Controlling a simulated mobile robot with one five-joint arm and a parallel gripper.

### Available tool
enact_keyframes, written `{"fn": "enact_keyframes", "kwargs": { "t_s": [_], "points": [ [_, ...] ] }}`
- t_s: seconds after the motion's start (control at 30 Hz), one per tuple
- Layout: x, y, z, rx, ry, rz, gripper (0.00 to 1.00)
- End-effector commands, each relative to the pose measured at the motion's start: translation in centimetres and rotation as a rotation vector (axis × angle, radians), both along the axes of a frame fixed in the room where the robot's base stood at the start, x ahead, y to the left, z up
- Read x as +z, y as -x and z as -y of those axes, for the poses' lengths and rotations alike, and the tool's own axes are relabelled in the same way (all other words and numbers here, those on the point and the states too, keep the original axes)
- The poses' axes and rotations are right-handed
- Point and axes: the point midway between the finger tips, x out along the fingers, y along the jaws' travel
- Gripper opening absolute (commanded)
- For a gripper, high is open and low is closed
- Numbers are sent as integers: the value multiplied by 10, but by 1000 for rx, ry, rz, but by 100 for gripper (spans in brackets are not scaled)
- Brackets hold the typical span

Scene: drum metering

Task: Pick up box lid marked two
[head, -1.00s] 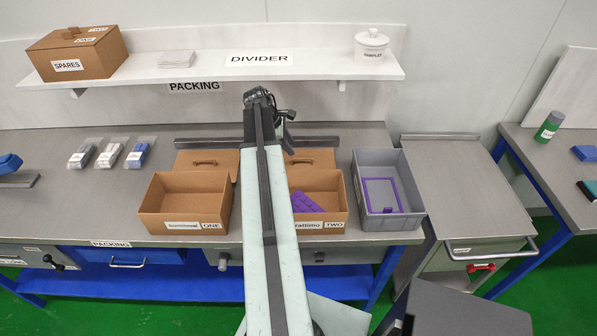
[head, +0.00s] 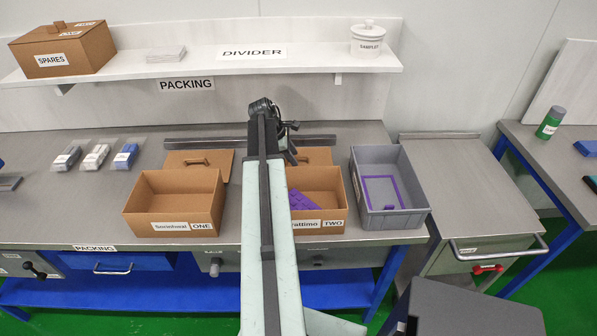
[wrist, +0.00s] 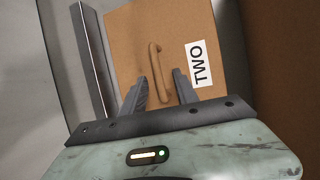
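The box lid marked TWO (wrist: 185,30) is brown with a looped handle (wrist: 155,68) and a white label reading TWO. It lies flat on the bench behind box TWO (head: 332,202), and my arm hides part of it in the head view (head: 318,157). My gripper (wrist: 162,80) is open in the wrist view. Its two dark fingers are apart, one on each side of the near part of the handle. I cannot tell whether they touch it. In the head view the fingertips cannot be made out.
Box ONE (head: 150,196) stands left of my arm, with its lid (head: 215,162) behind it. A grey bin (head: 415,222) with a purple frame stands right of box TWO, which holds a purple item (head: 303,199). A dark rail (head: 205,143) runs behind the lids.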

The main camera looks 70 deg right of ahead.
Motion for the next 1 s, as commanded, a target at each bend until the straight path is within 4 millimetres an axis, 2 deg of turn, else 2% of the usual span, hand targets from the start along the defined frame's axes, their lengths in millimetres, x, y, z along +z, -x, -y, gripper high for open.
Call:
{"fn": "enact_keyframes", "kwargs": {
  "t_s": [0.13, 0.17, 0.27, 0.3, 1.0],
  "points": [
    [2, 0, 0, 0, 0, 0, 36],
    [2, 0, 0, 0, 0, 0, 30],
    [2, 0, 0, -1, 0, 0, 2],
    [2, 0, 0, -1, 0, 0, 0],
    [2, 1, 0, -2, 1, 1, 0]
  ]
}}
